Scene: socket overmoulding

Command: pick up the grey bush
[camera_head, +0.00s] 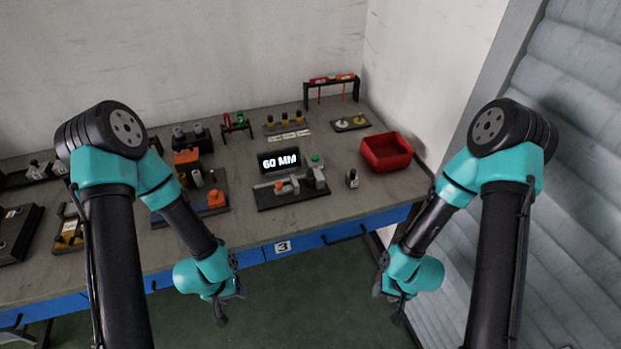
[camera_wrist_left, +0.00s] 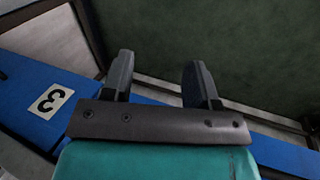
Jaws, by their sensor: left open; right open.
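Several small grey cylinders that could be the grey bush stand on the bench in the head view. Two pale grey ones (camera_head: 197,178) are on the dark fixture at centre left, and others (camera_head: 198,130) are on a black block further back. A small grey and dark part (camera_head: 352,178) stands alone left of the red bin. I cannot tell which is the bush. My left gripper (camera_head: 222,308) hangs in front of the bench, apart from all parts. Its two fingers (camera_wrist_left: 161,82) are spread and empty in the wrist view. My right gripper (camera_head: 394,308) hangs in front at the right, open.
A red bin (camera_head: 387,157) stands at the bench's right end. A display reading 60 MM (camera_head: 279,161) stands behind a gauge fixture (camera_head: 292,192). The bench's blue front edge (camera_head: 300,243) carries a label 3 (camera_head: 283,247). The front strip of the bench top is mostly clear.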

